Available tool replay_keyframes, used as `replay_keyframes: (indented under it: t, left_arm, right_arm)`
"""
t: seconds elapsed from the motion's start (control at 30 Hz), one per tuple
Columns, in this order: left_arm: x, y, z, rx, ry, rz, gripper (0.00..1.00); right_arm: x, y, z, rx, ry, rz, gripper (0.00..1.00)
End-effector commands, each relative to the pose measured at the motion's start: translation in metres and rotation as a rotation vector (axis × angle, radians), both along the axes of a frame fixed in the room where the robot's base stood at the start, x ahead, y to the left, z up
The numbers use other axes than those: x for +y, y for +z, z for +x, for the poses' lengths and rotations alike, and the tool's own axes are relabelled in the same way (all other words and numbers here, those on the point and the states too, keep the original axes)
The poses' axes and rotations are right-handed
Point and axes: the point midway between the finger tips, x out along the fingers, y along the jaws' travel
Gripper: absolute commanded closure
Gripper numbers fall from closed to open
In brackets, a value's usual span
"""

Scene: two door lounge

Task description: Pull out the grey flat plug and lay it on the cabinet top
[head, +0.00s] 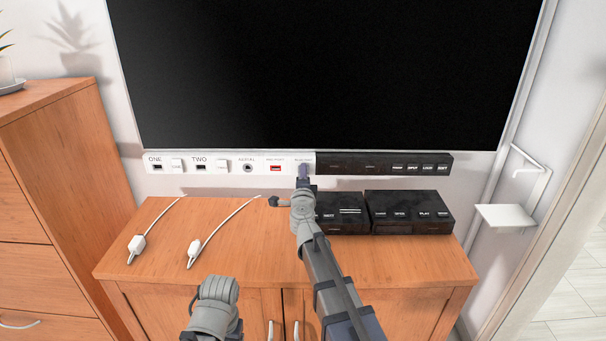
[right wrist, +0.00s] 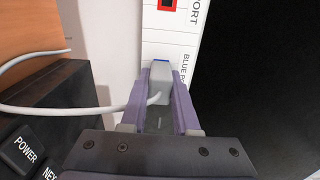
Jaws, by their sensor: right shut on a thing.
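The grey flat plug (right wrist: 159,84) is between the purple fingers of my right gripper (head: 304,170), which is shut on it. In the right wrist view the gripper (right wrist: 160,100) points at the white port strip (right wrist: 172,40). The plug's far end meets the strip beside the label starting "BLUE P", with a thin blue edge showing there; I cannot tell how deep it sits. Its grey cable (right wrist: 60,109) curves off left. The cabinet top (head: 240,225) is below the strip. Part of my left arm shows at the bottom of the head view, but its fingers do not.
Two white plugs on cables (head: 137,244) (head: 194,250) lie on the cabinet top's left half. Two black boxes (head: 340,212) (head: 408,212) stand at its right. A big screen (head: 320,70) hangs above the strip. A red port (head: 275,168) is left of my gripper.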

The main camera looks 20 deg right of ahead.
Motion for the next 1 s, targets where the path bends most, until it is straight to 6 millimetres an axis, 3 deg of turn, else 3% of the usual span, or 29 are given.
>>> replay_keyframes:
  t: [0.63, 1.0]
  left_arm:
    - [0.0, 0.0, 0.0, 0.0, 0.0, 0.0, 0.29]
    - [0.0, 0.0, 0.0, 0.0, 0.0, 0.0, 0.29]
  right_arm:
    - [0.0, 0.0, -0.001, 0.0, 0.0, 0.0, 1.0]
    - [0.004, 0.0, -0.013, 0.0, 0.0, 0.0, 1.0]
